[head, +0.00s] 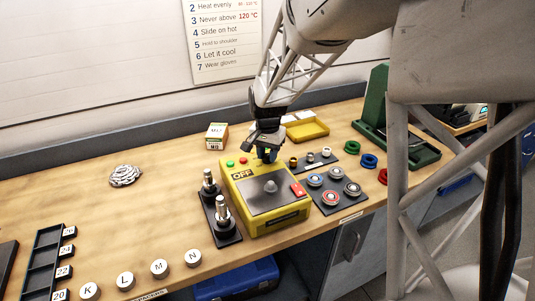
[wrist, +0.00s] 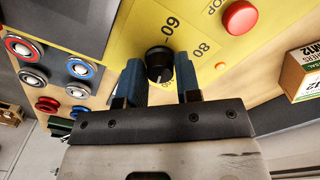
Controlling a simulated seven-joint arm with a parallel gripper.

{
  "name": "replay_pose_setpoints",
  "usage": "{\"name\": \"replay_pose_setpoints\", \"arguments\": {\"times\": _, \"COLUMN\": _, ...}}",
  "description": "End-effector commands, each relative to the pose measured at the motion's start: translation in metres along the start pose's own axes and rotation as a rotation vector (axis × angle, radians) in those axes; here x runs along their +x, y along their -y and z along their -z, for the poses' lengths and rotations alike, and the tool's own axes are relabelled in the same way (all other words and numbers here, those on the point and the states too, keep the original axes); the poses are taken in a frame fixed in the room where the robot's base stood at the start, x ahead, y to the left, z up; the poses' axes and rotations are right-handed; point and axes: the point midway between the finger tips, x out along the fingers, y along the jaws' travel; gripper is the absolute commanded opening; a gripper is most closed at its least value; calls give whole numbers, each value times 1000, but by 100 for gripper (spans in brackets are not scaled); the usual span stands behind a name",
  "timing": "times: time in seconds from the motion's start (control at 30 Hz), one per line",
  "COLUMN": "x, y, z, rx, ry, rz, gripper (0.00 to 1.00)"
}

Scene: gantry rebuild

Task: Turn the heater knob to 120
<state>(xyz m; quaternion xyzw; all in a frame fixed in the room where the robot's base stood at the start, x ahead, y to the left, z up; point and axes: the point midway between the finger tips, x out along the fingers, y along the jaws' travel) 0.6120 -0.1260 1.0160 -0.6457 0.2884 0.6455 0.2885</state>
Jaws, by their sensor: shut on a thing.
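The heater (head: 283,223) is a yellow box on the bench in the head view, with a dark top plate and a label reading OFF. Its yellow panel (wrist: 200,22) fills the upper middle of the wrist view. The black heater knob (wrist: 160,60) sits there beside the printed numbers 60 and 80. My gripper (wrist: 161,76) has its blue fingers on either side of the knob, shut on it. The 120 mark cannot be made out on the dial.
A red button (wrist: 240,17) is close to the knob. A black stand with metal posts (head: 223,222) is left of the heater; a tray of ringed pieces (head: 331,204) is right. A small box (head: 216,136) and yellow tray (head: 307,131) are behind.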

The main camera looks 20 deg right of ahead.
Motion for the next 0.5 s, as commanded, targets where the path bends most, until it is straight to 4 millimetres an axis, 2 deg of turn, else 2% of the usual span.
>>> {"name": "replay_pose_setpoints", "arguments": {"times": 0.5, "x": 1, "y": 0, "z": 0, "rx": 456, "ry": 1, "rz": -1, "gripper": 8}}
